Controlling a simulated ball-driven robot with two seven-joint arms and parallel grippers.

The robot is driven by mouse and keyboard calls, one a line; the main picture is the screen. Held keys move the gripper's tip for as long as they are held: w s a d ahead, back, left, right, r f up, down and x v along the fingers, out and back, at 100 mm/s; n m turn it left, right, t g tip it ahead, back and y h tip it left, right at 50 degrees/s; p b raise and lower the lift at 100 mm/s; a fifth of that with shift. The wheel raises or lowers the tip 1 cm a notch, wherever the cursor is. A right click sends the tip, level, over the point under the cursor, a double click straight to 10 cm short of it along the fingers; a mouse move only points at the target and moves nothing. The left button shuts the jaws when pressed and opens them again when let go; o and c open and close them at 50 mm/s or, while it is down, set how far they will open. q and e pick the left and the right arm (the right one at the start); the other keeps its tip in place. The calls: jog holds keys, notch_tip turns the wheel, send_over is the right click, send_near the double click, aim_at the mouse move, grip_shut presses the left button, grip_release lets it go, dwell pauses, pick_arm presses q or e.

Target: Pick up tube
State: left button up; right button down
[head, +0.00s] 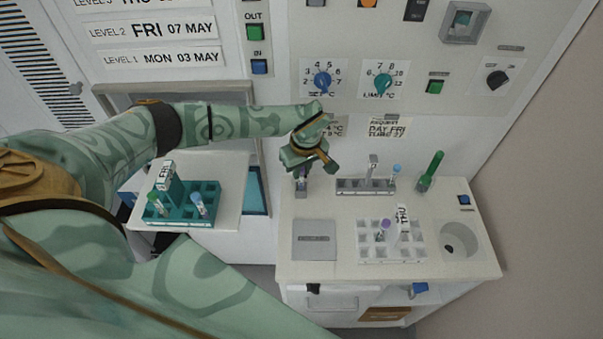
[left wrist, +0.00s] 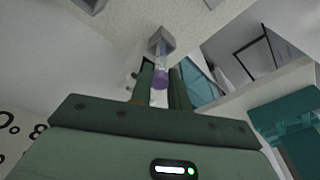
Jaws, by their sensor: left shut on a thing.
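My left gripper (head: 301,170) is above the back left part of the white counter, fingers pointing down. In the left wrist view its two dark green fingers (left wrist: 161,85) are shut on a tube with a purple part (left wrist: 160,78). A small grey square piece (left wrist: 160,41) is at the tube's far end; I cannot tell whether they touch. In the head view the held tube is mostly hidden by the gripper. Another purple-capped tube (head: 384,227) stands in the white rack (head: 366,252). My right gripper is not in view.
A grey rack (head: 350,187) holds a blue-capped tube (head: 395,172). A green tube (head: 430,170) leans right of it. A teal rack (head: 181,213) with tubes stands on a left shelf. A grey plate (head: 314,241) and a round basin (head: 459,240) flank the white rack.

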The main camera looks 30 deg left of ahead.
pick_arm(q)
notch_tip(320, 180, up, 3)
jog(key=shift+w+r, duration=0.1)
jog(key=s+d+r, duration=0.4)
jog(key=s+r, duration=0.5)
jog(key=s, duration=0.4)
jog(key=shift+s+r, duration=0.3)
jog(key=shift+r, duration=0.05)
jog(key=shift+d, duration=0.1)
